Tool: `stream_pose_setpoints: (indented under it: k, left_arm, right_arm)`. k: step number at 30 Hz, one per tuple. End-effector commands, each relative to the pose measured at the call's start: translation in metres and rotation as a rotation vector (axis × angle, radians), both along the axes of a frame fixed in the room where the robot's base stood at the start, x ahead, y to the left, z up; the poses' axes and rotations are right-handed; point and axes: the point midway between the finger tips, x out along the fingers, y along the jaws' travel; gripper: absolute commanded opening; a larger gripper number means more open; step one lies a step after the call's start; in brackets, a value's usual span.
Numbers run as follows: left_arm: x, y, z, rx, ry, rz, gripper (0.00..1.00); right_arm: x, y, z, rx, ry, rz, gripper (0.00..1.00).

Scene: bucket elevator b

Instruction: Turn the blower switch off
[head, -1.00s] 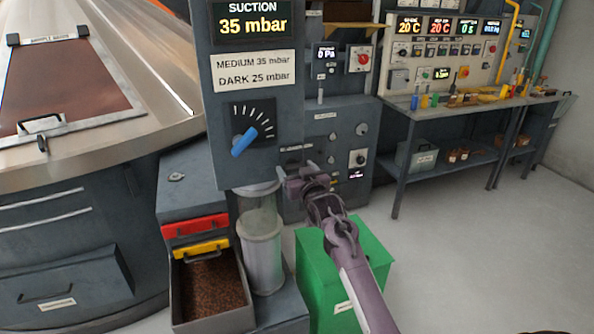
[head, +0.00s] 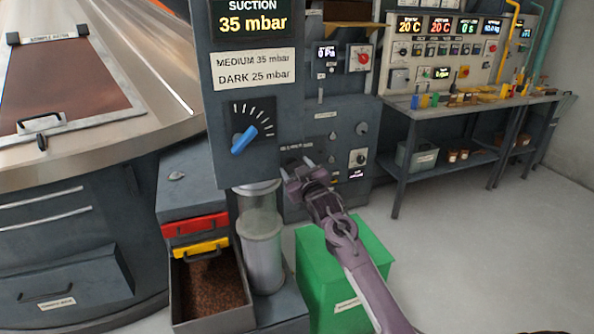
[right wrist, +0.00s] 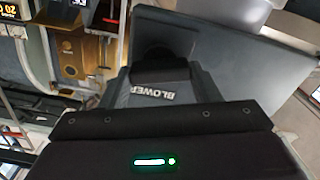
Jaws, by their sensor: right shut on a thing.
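My right gripper (head: 300,168) is at the right side of the grey suction column, low down, in front of the grey cabinet. In the right wrist view a label reading BLOWER (right wrist: 153,91) shows upside down on a grey part. A dark block at the blower switch (right wrist: 160,70) lies right beside the label. The right gripper is shut on the switch; the contact itself is mostly hidden, and I cannot read the switch's position. My left gripper is not in view.
A blue suction knob (head: 244,138) is on the column's front under a 35 mbar display (head: 253,22). A green bin (head: 335,275) stands below my right arm. A glass cylinder (head: 260,245) and an open tray of brown granules (head: 180,295) stand below the column.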

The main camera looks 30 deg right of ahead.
Motion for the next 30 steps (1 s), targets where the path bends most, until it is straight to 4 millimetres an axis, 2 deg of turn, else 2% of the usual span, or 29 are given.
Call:
stream_pose_setpoints:
  k: [30]
  left_arm:
    - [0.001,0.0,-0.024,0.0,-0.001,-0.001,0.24]
  right_arm:
    - [0.001,0.002,-0.004,-0.935,0.224,0.001,0.34]
